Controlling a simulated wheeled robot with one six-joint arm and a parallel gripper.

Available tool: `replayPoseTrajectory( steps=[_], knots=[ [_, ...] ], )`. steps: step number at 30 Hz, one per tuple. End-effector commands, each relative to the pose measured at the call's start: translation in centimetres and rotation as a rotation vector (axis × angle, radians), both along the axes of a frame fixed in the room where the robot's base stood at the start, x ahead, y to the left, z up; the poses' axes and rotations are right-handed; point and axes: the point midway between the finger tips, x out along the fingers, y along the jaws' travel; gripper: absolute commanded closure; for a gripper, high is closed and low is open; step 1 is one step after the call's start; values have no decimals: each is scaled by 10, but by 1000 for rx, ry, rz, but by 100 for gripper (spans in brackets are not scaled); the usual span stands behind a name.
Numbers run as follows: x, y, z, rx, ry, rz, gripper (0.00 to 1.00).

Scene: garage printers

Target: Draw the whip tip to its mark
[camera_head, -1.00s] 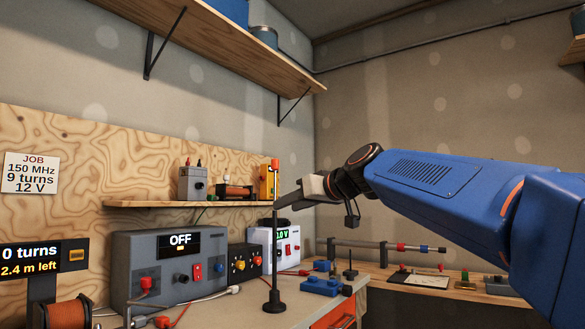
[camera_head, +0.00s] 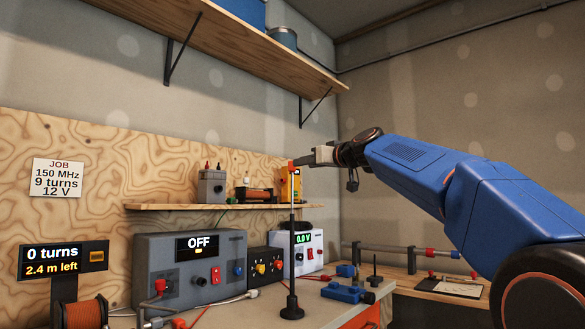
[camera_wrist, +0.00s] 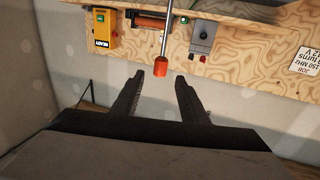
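The whip (camera_head: 293,245) is a thin upright rod on a round black base (camera_head: 292,311), standing on the bench. Its red-orange tip (camera_head: 292,166) is at the top of a short silvery section. My gripper (camera_head: 301,162) is at the height of the tip, on its right in the head view. In the wrist view my gripper (camera_wrist: 159,77) has its two dark fingers spread, with the red-orange tip (camera_wrist: 161,67) in line with the gap, at or just beyond the finger ends. I cannot tell whether anything touches. I cannot make out a mark for the tip.
A grey power unit reading OFF (camera_head: 190,270) and a black box with knobs (camera_head: 265,268) stand behind the whip. A wooden shelf (camera_head: 230,206) with small devices runs behind the tip. A job card (camera_head: 58,177) hangs left. A blue block (camera_head: 347,292) lies right of the base.

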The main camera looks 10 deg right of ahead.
Motion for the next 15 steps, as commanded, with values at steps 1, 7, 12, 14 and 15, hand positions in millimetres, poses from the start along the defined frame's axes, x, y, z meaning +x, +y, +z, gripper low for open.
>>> replayPoseTrajectory(
  steps=[1,7,12,14,15],
  knots=[
    [10,4,-1,0,1,2,60],
    [41,16,-1,1,1,2,60],
    [63,24,-1,1,0,1,60],
    [69,27,0,0,0,0,60],
    [72,28,0,-1,0,0,60]
  ],
)
